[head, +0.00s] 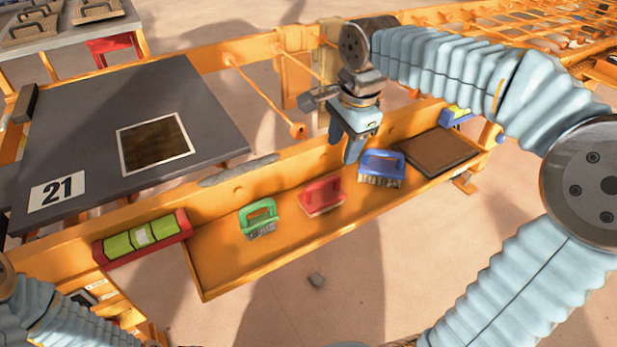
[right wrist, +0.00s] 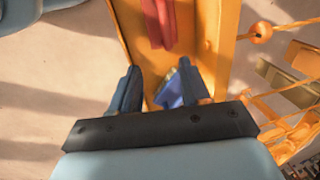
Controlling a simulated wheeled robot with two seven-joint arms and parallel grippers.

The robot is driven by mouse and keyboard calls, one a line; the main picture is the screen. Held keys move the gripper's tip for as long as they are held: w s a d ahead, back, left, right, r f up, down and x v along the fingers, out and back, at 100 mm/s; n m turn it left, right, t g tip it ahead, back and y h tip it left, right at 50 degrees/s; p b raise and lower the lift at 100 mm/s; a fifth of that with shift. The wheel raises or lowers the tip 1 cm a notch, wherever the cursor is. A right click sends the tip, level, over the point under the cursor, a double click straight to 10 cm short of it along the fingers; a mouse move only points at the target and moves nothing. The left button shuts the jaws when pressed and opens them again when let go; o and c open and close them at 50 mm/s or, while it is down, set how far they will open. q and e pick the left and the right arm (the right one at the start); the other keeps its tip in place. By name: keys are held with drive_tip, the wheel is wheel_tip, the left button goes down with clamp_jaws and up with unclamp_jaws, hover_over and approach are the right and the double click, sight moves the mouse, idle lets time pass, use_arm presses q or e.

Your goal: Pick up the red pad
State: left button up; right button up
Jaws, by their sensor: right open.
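The red pad (head: 322,195), with a red handle on top, sits on the orange tray (head: 225,268) between a green brush and a blue brush. In the right wrist view the red pad (right wrist: 158,22) shows at the top, beyond the fingertips. My right gripper (head: 351,150) is open and empty above the tray's back edge, up and to the right of the red pad, close to the blue brush. In the right wrist view its fingers (right wrist: 157,78) are apart, with part of the blue brush visible between them. My left gripper is out of view.
The green brush (head: 259,218) is left of the pad and the blue brush (head: 382,168) right of it. A brown board (head: 437,151) lies at the tray's right end. A red and yellow-green level (head: 142,238) sits left. A dark plate (head: 85,120) marked 21 lies behind.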

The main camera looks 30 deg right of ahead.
sight(328, 179)
drive_tip(key=f, duration=0.2)
drive_tip(key=w+f, duration=0.1)
drive_tip(key=f, duration=0.2)
drive_tip(key=w+f, duration=0.1)
drive_tip(key=f, duration=0.2)
drive_tip(key=shift+w+a+f+b, duration=0.15)
drive_tip(key=shift+w+b, duration=0.1)
drive_tip(key=shift+b, duration=0.15)
drive_tip(key=f, duration=0.1)
drive_tip(key=w+f, duration=0.1)
drive_tip(key=f, duration=0.3)
drive_tip(key=shift+w+a, duration=0.25)
drive_tip(key=shift+c, duration=0.2)
clamp_jaws()
